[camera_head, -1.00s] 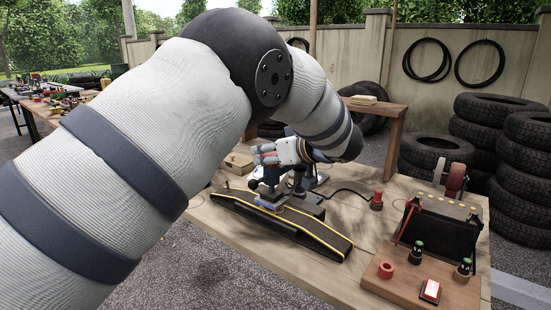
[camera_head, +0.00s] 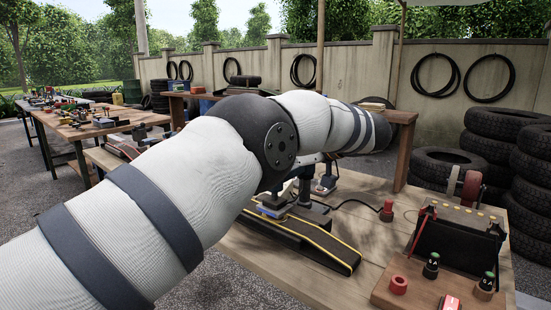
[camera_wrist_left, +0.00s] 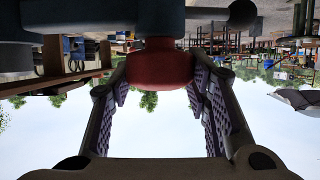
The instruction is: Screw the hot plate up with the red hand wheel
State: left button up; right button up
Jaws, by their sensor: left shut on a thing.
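The red hand wheel (camera_wrist_left: 158,66) shows in the left wrist view, below a dark blue-grey body. The fingers of my left gripper (camera_wrist_left: 158,82) lie on both sides of the wheel and are shut on it. In the head view my own arm hides the wheel and most of the gripper. The dark press (camera_head: 304,190) stands on the table behind the arm. A bluish block (camera_head: 272,210), which looks like the hot plate, sits low on it over a black strip with yellow edges (camera_head: 315,240). I cannot tell whether it touches the strip. My right gripper is not in view.
A red knob (camera_head: 387,210) with a black cable stands right of the press. A board with a red ring (camera_head: 398,284) and green-topped bottles is at the table's front right. A black box (camera_head: 460,233) stands behind it. Stacked tyres (camera_head: 505,160) are at the right.

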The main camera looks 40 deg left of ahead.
pick_arm(q)
jog(key=o, duration=1.2)
jog(key=shift+a, duration=0.1)
jog(key=v, duration=0.7)
jog(key=shift+d, duration=0.3)
